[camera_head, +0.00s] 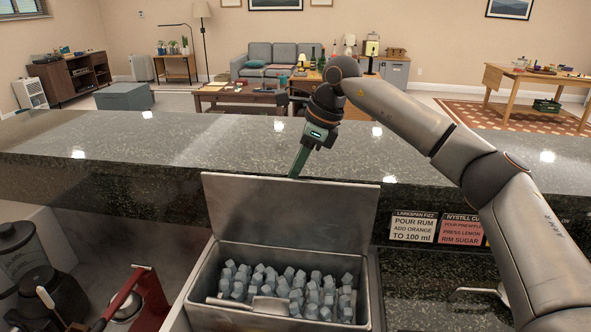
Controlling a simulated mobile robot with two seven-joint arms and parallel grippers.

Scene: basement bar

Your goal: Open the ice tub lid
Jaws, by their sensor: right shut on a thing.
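The ice tub (197,279) is a grey metal bin below the bar counter, full of ice cubes (290,283). Its flat grey lid (290,215) stands raised, nearly upright, along the tub's back edge, so the inside shows. My right gripper (294,175) reaches down from above to the middle of the lid's top edge and is shut on the lid; the fingertips are partly hidden there. My left gripper is not in view.
A metal scoop (247,304) lies on the ice. The dark stone counter (130,145) runs behind the lid and is mostly bare. Recipe cards (413,228) hang right of the lid. A black appliance (40,275) and a red-handled device (128,300) stand at left.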

